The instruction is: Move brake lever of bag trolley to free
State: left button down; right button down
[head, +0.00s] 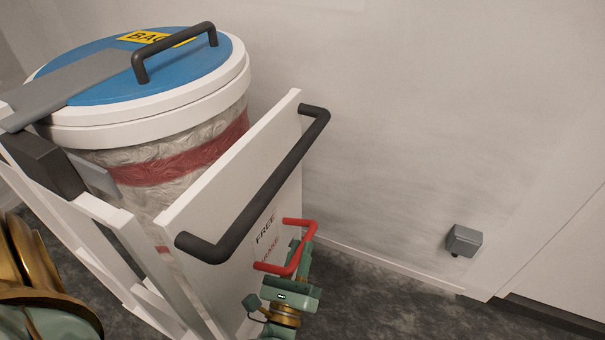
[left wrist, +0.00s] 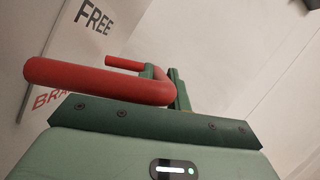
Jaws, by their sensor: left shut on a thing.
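The bag trolley has a white end panel (head: 215,190) marked FREE above and BRAKE below, the latter partly covered. The red U-shaped brake lever (head: 273,268) stands out from this panel next to the labels. It also shows in the left wrist view (left wrist: 85,82), crossing in front of the BRAKE word, with FREE clear above it. My left gripper (head: 299,250) is shut on the lever's outer bar, its green fingers on either side of it (left wrist: 168,88). My right gripper is not in view.
A black push handle (head: 265,195) juts from the panel above the lever. A grey box (head: 464,240) is on the wall at right. Dark floor (head: 375,300) is open right of the gripper.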

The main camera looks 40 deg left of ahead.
pick_arm(q)
jog(key=shift+d+r+n, duration=0.1)
jog(key=shift+r+n, duration=0.2)
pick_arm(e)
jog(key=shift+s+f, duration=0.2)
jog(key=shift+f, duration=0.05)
pick_arm(q)
jog(key=c, duration=1.4)
grip_release()
jog(key=shift+o, duration=0.2)
